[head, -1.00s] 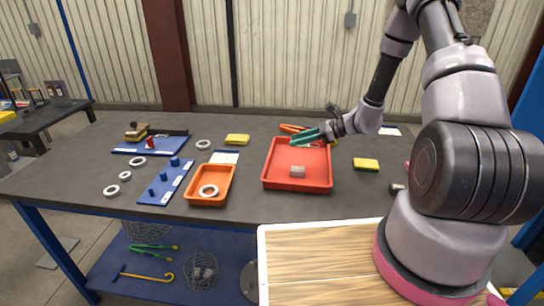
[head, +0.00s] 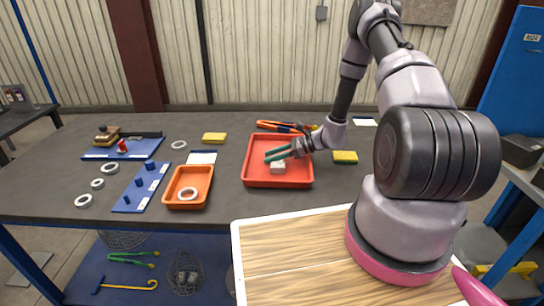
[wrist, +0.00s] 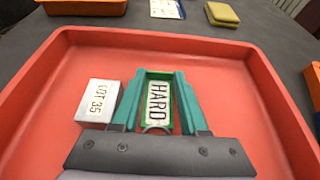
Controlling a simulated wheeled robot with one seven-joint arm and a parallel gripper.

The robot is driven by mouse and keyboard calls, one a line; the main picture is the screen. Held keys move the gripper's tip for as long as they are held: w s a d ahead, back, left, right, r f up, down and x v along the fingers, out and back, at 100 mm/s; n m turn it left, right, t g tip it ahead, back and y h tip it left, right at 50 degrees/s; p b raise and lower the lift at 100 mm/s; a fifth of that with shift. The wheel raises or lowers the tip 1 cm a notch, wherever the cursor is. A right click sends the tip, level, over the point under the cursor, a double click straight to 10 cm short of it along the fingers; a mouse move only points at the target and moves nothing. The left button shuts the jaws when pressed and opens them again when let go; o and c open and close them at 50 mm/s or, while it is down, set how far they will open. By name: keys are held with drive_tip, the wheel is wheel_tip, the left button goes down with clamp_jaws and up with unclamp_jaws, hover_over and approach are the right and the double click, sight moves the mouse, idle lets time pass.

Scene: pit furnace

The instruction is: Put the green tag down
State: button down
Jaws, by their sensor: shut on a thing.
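The green tag (wrist: 159,82) has a white face marked HARD and lies between the two teal fingers of my gripper (wrist: 159,76) in the wrist view. The gripper is shut on it. In the head view my gripper (head: 267,155) is over the red tray (head: 250,176), and the tag is too small to make out there. In the wrist view the red tray (wrist: 45,85) spreads under and around the fingers. I cannot tell whether the tag touches its floor.
A white block (wrist: 98,101) marked LOT 35 lies in the tray, just left of the fingers. An orange tray (head: 187,203) with a white ring stands to the left. Yellow sponges (head: 214,138) (head: 345,157) lie either side, and orange-handled pliers (head: 280,126) lie behind.

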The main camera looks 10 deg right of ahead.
drive_tip(key=shift+f, duration=0.1)
drive_tip(key=c, duration=0.7)
unclamp_jaws()
